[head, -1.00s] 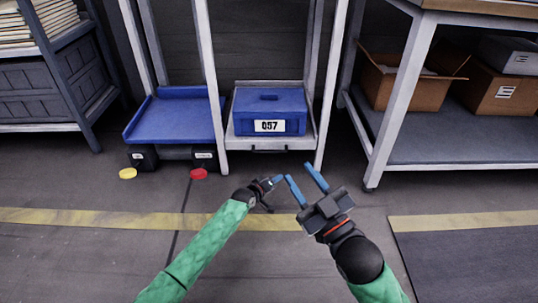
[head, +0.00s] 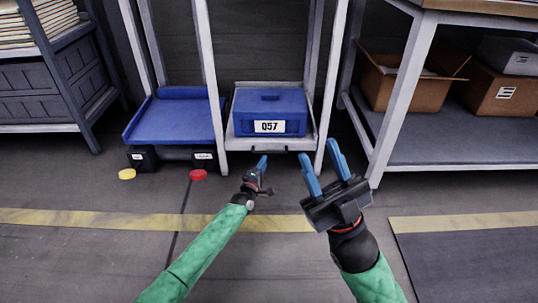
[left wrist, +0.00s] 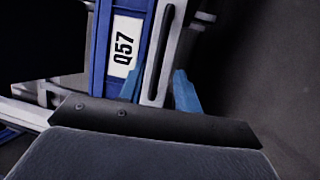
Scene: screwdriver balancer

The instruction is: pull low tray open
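The low tray (head: 233,136) is a pale tray in the white rack, with a blue lidded box (head: 285,126) marked Q57 on it. Its dark handle (head: 270,150) runs along the front edge. The handle (left wrist: 166,45) also shows in the left wrist view, ahead between the fingers. My left gripper (head: 262,164) is just in front of the tray, slightly left of the handle's middle. My right gripper (head: 322,167) is open and empty, right of the tray.
A blue tray (head: 175,121) sits left of the rack post, above black bins with a yellow disc (head: 127,174) and a red disc (head: 198,174). A workbench leg (head: 402,103) stands at the right. The floor before the tray is clear.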

